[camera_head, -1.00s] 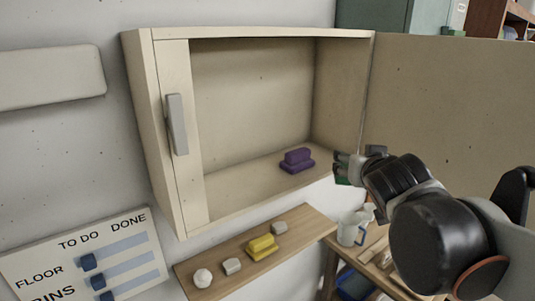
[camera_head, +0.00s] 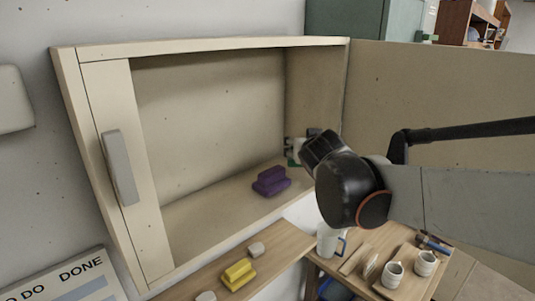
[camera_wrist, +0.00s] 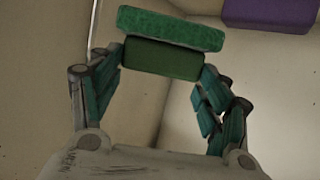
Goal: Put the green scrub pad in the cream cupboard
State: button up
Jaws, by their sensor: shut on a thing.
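The cream cupboard (camera_head: 66,75) hangs on the wall with its right door (camera_head: 440,90) swung open. My gripper (camera_wrist: 160,75) is shut on the green scrub pad (camera_wrist: 170,30), which sits between the fingers in the wrist view. In the head view my gripper (camera_head: 292,150) is inside the cupboard's right part, near the right side wall, and the pad is mostly hidden by it. A purple scrub pad (camera_head: 271,182) lies on the cupboard floor just left of my gripper. It also shows in the wrist view (camera_wrist: 272,12) at the top right.
A wooden shelf (camera_head: 205,280) below the cupboard holds a yellow pad (camera_head: 238,274) and small pale blocks. A jug (camera_head: 328,240) and cups (camera_head: 393,272) stand on a lower bench at right. The cupboard floor left of the purple pad is clear.

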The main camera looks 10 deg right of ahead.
jog(key=w+f, duration=0.1)
jog(key=w, duration=0.2)
jog(key=w+a+f+p, duration=0.1)
jog(key=w, duration=0.2)
jog(key=w+a+f+p, duration=0.1)
jog(key=w, duration=0.2)
jog(key=shift+w+f, duration=0.25)
jog(key=shift+w, duration=0.05)
notch_tip(320, 180, down, 3)
jog(key=shift+w+r+p, duration=0.1)
jog(key=shift+w+p, duration=0.05)
jog(key=shift+p, duration=0.15)
jog(key=shift+w+f, duration=0.15)
jog(key=shift+f, duration=0.2)
